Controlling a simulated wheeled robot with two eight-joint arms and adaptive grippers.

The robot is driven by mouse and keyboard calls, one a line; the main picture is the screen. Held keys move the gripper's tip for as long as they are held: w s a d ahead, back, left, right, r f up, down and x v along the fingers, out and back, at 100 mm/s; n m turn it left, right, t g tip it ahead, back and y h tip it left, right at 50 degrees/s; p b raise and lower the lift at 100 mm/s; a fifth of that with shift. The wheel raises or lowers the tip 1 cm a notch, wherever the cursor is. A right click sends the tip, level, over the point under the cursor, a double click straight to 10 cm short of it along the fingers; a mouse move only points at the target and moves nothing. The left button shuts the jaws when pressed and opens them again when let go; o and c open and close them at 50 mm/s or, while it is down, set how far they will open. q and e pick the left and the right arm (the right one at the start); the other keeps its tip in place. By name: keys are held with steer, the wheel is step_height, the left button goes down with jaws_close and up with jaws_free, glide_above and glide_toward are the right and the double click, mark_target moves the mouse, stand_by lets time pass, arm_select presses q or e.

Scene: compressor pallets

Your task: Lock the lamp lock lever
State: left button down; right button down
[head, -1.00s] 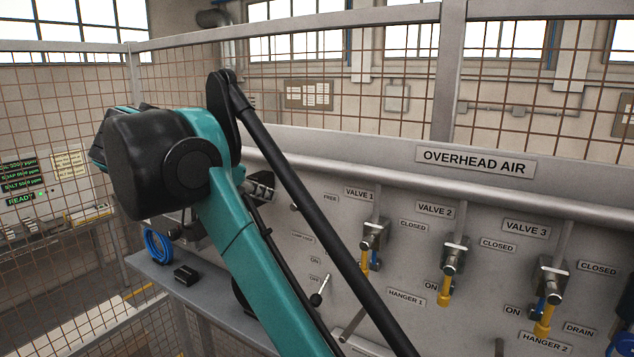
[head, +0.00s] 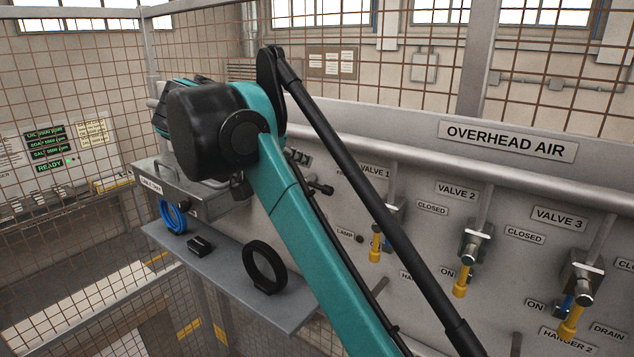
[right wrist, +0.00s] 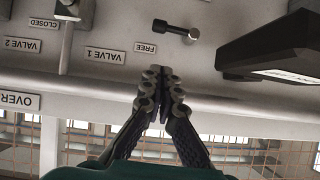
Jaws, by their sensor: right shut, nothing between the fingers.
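A lever with a black tip and a bright metal hub stands on the panel beside the FREE label. It shows in the right wrist view (right wrist: 176,30), which sees the panel upside down, and in the head view (head: 320,188) beside my teal arm. I take it as the lamp lock lever; its own name label is not readable. My right gripper (right wrist: 163,72) is shut and empty, its tips together. The tips are apart from the lever. In the head view the gripper (head: 299,157) is mostly behind my arm, just above the lever. My left gripper is out of view.
A large black part (right wrist: 270,45) is close to the gripper in the right wrist view. The OVERHEAD AIR panel (head: 508,141) carries valves with yellow handles. A grey shelf (head: 215,268) holds a blue coil (head: 173,216) and a black ring (head: 265,267). Mesh fencing stands around.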

steer(key=w+d+f, duration=0.3)
steer(key=w+f, duration=0.1)
steer(key=f, duration=0.2)
steer(key=shift+w+f, duration=0.25)
steer(key=shift+w, duration=0.1)
steer(key=shift+f, duration=0.15)
steer(key=shift+d+f+m+y, duration=0.1)
steer(key=shift+d+m+y, duration=0.05)
steer(key=shift+m+y, duration=0.15)
